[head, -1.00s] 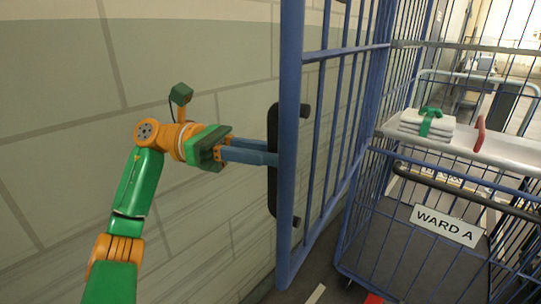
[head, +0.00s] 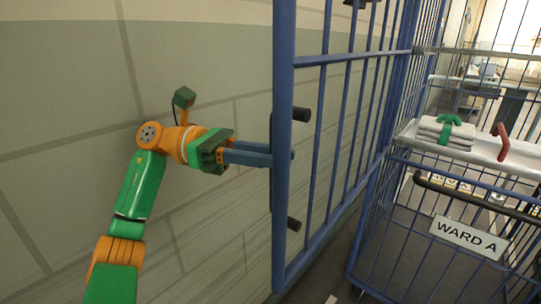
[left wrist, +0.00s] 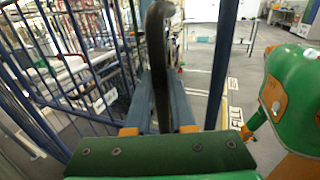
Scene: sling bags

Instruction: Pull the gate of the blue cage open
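The blue cage's barred gate (head: 283,190) stands swung out at an angle on the left, beside the wall. Its black handle (head: 296,114) is mostly hidden behind the gate's end post in the head view. It shows as a dark upright bar in the left wrist view (left wrist: 159,45). My left gripper (head: 268,154) reaches in from the left at the handle's mid height. In the left wrist view its blue fingers (left wrist: 160,105) lie on either side of the bar and appear closed on it. My right gripper is in neither view.
The blue cage (head: 376,210) stands at the right, with a white "WARD A" sign (head: 468,237). Folded white towels with a green band (head: 446,133) and a red object (head: 502,142) sit on a white shelf. A block wall (head: 75,110) is close on the left.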

